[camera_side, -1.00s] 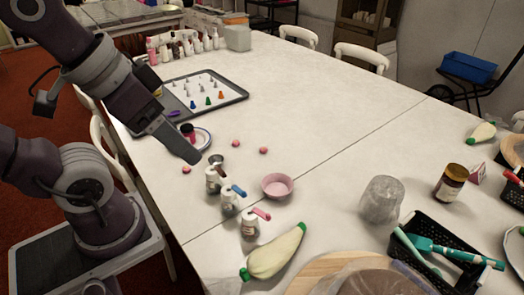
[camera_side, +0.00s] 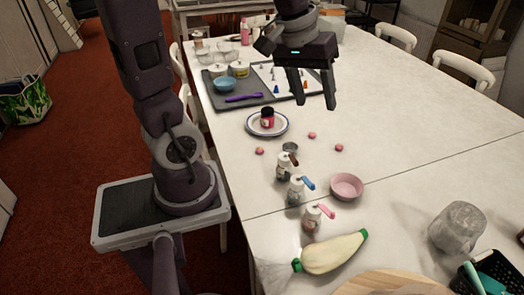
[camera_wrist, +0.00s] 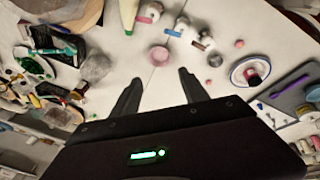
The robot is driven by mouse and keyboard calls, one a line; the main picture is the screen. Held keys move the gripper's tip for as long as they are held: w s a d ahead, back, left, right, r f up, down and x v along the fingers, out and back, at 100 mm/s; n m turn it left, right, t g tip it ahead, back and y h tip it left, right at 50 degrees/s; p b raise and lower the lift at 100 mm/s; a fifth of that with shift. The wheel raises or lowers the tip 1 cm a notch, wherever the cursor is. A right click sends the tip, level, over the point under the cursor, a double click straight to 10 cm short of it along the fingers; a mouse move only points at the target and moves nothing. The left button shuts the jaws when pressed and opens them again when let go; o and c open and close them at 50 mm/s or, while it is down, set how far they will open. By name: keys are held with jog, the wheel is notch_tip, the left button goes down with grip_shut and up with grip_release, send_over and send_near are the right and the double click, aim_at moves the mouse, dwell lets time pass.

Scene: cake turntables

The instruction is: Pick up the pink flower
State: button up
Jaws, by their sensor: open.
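Three small pink flowers lie apart on the white table in the side view: a left one (camera_side: 260,151), a back one (camera_side: 312,135) and a right one (camera_side: 339,147). In the wrist view I see one pink flower (camera_wrist: 239,43) near the plate and another (camera_wrist: 208,82) just right of my right finger. My gripper (camera_side: 316,104) points down above the table, behind the flowers in the side view. Its two fingers are spread and nothing is between them, as the wrist view (camera_wrist: 160,77) also shows.
A small metal cup (camera_side: 290,147), several piping bottles (camera_side: 297,190) and a pink bowl (camera_side: 346,186) stand in front. A tray (camera_side: 217,99) lies behind.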

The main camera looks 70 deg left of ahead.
jog(key=w+a+f+n+g, duration=0.1)
jog(key=w+a+f+n, duration=0.3)
jog(key=a, duration=0.3)
jog(key=n+g, duration=0.3)
jog(key=n, duration=0.5)
send_over(261, 149)
jog(key=f, duration=2.3)
jog(key=shift+w+d, duration=0.15)
jog(key=shift+d, duration=0.1)
jog(key=shift+n, duration=0.3)
jog(key=f, duration=0.6)
jog(key=shift+s+a+f, duration=0.25)
jog(key=shift+s+f, duration=0.05)
jog(key=shift+f, duration=0.45)
grip_shut()
